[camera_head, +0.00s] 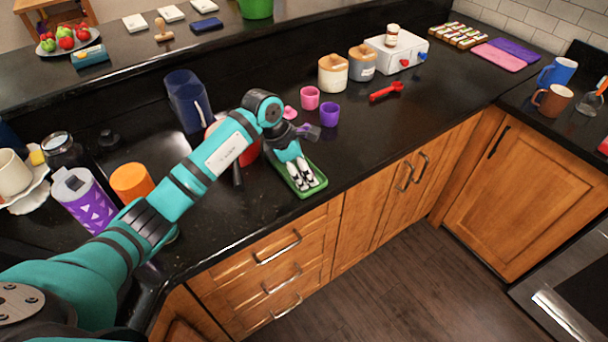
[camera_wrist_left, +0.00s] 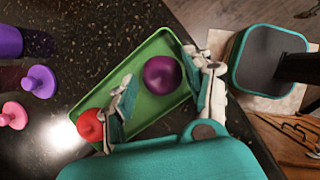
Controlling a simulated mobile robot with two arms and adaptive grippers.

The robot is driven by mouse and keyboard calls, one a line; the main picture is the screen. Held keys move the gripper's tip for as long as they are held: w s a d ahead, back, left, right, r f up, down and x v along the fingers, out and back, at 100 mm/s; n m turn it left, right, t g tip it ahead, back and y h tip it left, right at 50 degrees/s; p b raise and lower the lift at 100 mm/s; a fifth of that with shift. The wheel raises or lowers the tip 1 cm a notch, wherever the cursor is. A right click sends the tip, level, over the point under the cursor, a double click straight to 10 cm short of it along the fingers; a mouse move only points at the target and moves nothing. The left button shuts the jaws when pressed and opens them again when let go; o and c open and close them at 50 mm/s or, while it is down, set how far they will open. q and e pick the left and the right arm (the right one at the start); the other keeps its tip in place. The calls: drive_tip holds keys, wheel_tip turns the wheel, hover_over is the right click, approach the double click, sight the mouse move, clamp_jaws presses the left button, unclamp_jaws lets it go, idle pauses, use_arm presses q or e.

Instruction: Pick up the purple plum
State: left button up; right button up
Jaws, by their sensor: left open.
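The purple plum (camera_wrist_left: 162,74) is round and dark, and lies on the green tray (camera_wrist_left: 105,82) in the left wrist view. My left gripper (camera_wrist_left: 165,88) is open, with one finger on each side of the plum; I cannot tell whether either finger touches it. A red fruit (camera_wrist_left: 89,125) lies at the tray's other end, beside the left finger. In the head view my left gripper (camera_head: 302,178) points down over the green tray (camera_head: 311,189) near the counter's front edge, and the plum is hidden there. My right gripper is not in view.
A pink cup (camera_head: 309,98) and a purple cup (camera_head: 329,115) stand just behind the tray. A red scoop (camera_head: 386,91) and canisters (camera_head: 333,73) are farther right. A purple tumbler (camera_head: 87,200) and an orange container (camera_head: 131,182) stand left. The counter right of the tray is clear.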

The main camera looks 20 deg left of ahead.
use_arm(q)
drive_tip(key=shift+w+d+f, duration=0.1)
drive_tip(key=shift+w+f, duration=0.05)
drive_tip(key=shift+f, duration=0.15)
drive_tip(key=shift+s+d+r, duration=0.15)
drive_tip(key=shift+s+r, duration=0.05)
drive_tip(key=shift+s, duration=0.05)
drive_tip(key=shift+c, duration=0.7)
drive_tip(key=c, duration=0.8)
